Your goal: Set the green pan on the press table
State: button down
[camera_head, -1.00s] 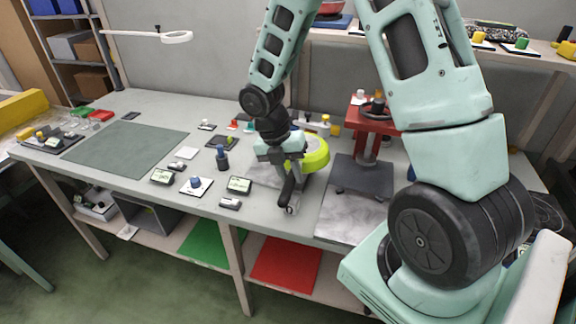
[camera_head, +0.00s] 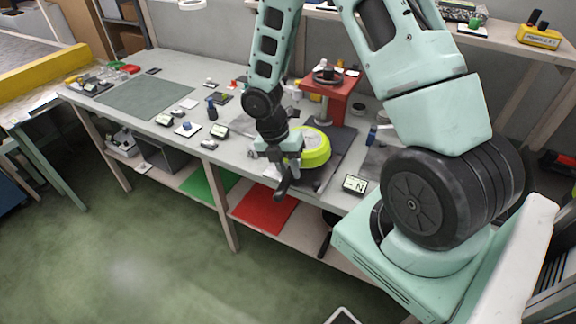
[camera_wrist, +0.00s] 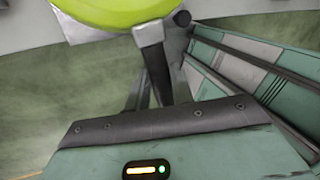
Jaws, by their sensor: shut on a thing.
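The green pan (camera_head: 318,150) is yellow-green with a dark handle (camera_head: 283,184). It hangs in front of the red press (camera_head: 335,100), over or just left of the dark press table (camera_head: 338,172). I cannot tell whether its base touches the plate. My gripper (camera_head: 277,152) is shut on the pan near its handle. In the wrist view the pan (camera_wrist: 115,10) fills the top edge, with its handle (camera_wrist: 154,62) running down toward my gripper (camera_wrist: 165,95). The pan and my arm hide part of the plate.
A small display marked N (camera_head: 355,184) stands right of the plate by the bench edge. Several small devices and a green mat (camera_head: 147,97) lie on the left of the bench. A red panel (camera_head: 264,208) lies on the shelf below. The front bench edge is close to the handle.

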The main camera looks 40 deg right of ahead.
jog(key=shift+f+b, duration=1.95)
jog(key=shift+b, duration=0.05)
jog(key=shift+f+b, duration=0.65)
jog(key=shift+f, duration=0.7)
jog(key=c, duration=1.1)
grip_release()
jog(key=v, duration=1.7)
jog(key=shift+w+r, duration=0.15)
jog(key=shift+r, duration=0.1)
jog(key=s+a+r+m+t, duration=0.1)
jog(key=s+a+m, duration=0.4)
jog(key=s+a, duration=0.1)
jog(key=s+a+r+m+t+y, duration=0.1)
jog(key=s+a+r+m, duration=0.1)
jog(key=s+a+m, duration=0.3)
jog(key=s+a+r+m+y, duration=0.1)
jog(key=s+a+m, duration=0.5)
jog(key=s+a, duration=0.3)
jog(key=shift+s+a+r+t, duration=0.2)
jog(key=shift+a+t, duration=0.2)
jog(key=shift+a, duration=0.05)
